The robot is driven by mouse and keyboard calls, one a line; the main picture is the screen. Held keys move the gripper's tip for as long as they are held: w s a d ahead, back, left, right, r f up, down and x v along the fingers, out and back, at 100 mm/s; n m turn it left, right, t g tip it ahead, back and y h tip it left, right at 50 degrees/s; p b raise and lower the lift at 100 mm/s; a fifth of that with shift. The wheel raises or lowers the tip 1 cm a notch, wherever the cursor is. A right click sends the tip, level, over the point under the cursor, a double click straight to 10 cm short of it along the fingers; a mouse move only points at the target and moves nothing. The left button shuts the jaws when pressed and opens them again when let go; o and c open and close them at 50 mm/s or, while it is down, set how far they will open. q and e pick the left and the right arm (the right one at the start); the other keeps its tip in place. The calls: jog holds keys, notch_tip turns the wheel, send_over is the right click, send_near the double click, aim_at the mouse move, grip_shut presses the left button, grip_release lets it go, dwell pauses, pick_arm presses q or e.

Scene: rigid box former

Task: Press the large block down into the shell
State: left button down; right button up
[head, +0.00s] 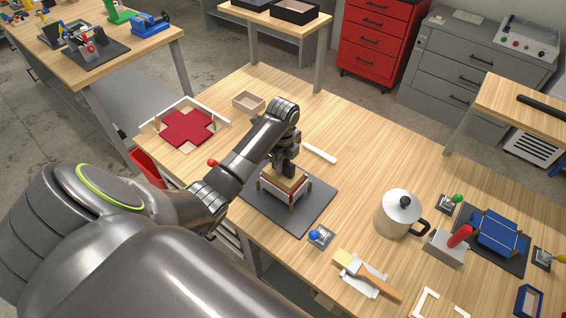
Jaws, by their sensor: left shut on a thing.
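My left gripper (286,166) points down over the box former and is shut on the large block (285,178), a pale wooden piece. The block sits at the mouth of the shell (284,192), a small box with red and white walls. Its lower part is hidden by the shell wall, so I cannot tell how deep it sits. The shell stands among wooden corner posts on a dark grey plate (316,205). My left arm covers the plate's left side. My right gripper is not in view.
A lever with a blue knob (317,236) stands at the plate's front corner. A metal pot (398,212) and a brush (368,276) are to the right. A white strip (319,153) lies behind. A red cross-shaped sheet (188,127) lies at left.

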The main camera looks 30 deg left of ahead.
pick_arm(q)
jog(key=shift+w+r, duration=0.1)
jog(key=shift+r, duration=3.25)
